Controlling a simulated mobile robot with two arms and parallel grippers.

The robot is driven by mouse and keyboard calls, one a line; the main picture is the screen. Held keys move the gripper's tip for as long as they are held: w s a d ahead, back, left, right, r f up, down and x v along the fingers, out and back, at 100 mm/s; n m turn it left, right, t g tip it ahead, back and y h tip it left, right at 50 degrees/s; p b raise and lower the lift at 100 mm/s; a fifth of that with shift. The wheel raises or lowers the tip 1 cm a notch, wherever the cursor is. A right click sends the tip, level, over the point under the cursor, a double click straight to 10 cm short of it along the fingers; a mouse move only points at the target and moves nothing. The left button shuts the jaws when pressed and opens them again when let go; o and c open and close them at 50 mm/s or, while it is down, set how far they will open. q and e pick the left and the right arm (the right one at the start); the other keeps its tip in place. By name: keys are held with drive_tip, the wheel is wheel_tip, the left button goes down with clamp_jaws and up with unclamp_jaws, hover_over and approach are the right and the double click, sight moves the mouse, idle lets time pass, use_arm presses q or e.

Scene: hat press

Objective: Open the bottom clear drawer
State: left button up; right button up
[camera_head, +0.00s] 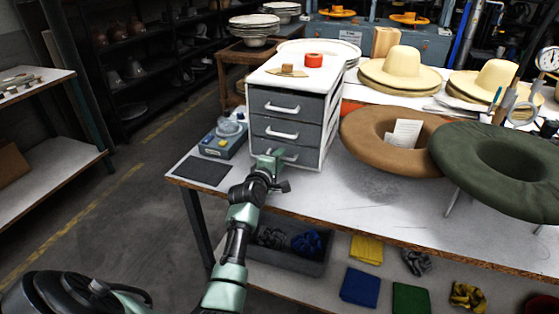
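A small white cabinet (333,118) with three stacked drawers stands on the workbench. The drawer fronts look dark grey, and each has a white bar handle. The bottom drawer (302,157) appears closed, flush with the two above it. My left gripper (272,159) is in front of the bottom drawer's left part and hides part of its front and handle. I cannot tell whether the fingers touch the handle (290,157) or whether they are open or shut. My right gripper is out of view.
A blue-grey device (223,137) and a dark mat (203,170) lie left of the cabinet. A brown ring cushion (372,140) and a green one (466,150) are to the right. The bench top (350,205) before the cabinet is clear. A grey bin (310,265) sits below.

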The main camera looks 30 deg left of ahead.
use_arm(q)
clamp_jaws()
idle(1.5)
